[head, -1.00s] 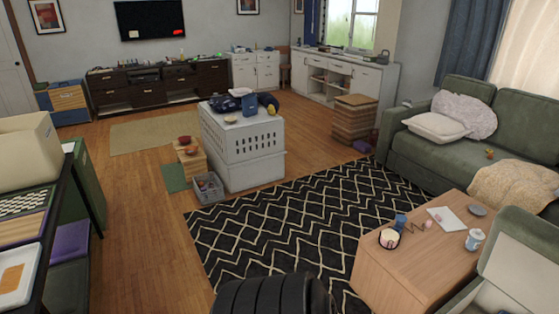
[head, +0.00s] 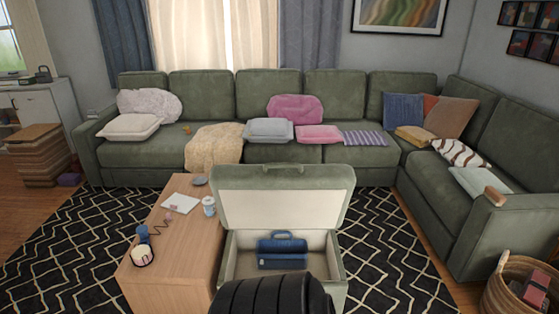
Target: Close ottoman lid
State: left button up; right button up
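The green ottoman (head: 338,268) stands on the patterned rug in front of me, right of the wooden coffee table. Its lid (head: 283,196) is open and stands raised at the back, with its pale inner side facing me and a handle on its top edge. A blue case or bag (head: 282,252) with a handle lies inside the ottoman. A dark ribbed part of my own body hides the ottoman's lower front. Neither my left nor my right gripper shows in the head view.
The wooden coffee table (head: 172,240) is close on the ottoman's left, with a cup, a notepad and small items on it. A green sectional sofa (head: 215,98) runs behind and along the right. A wicker basket (head: 522,291) is at the lower right. The rug (head: 398,262) right of the ottoman is clear.

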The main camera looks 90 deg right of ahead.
aim_at(292, 197)
jog(key=z, duration=2.8)
